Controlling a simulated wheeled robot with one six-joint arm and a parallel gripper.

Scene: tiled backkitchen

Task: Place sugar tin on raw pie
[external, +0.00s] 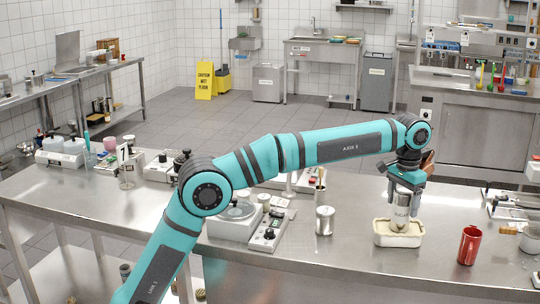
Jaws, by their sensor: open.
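The sugar tin (401,212), a pale, silvery cylinder with dark lettering, stands upright over the raw pie (398,239), a cream rectangular dish. Its lower end is inside the outline of the dish and seems to rest on it. My gripper (404,195) points down at the top of the tin, with its jaws open. The fingers are close to the tin's upper part; I cannot tell whether they touch it. The far part of the pie is hidden behind the tin.
A red mug (469,245) stands right of the pie. A silver canister (325,220) stands to the left, near a white scale (235,220) and a control box (270,230). Bare steel worktop (350,268) lies in front of the pie.

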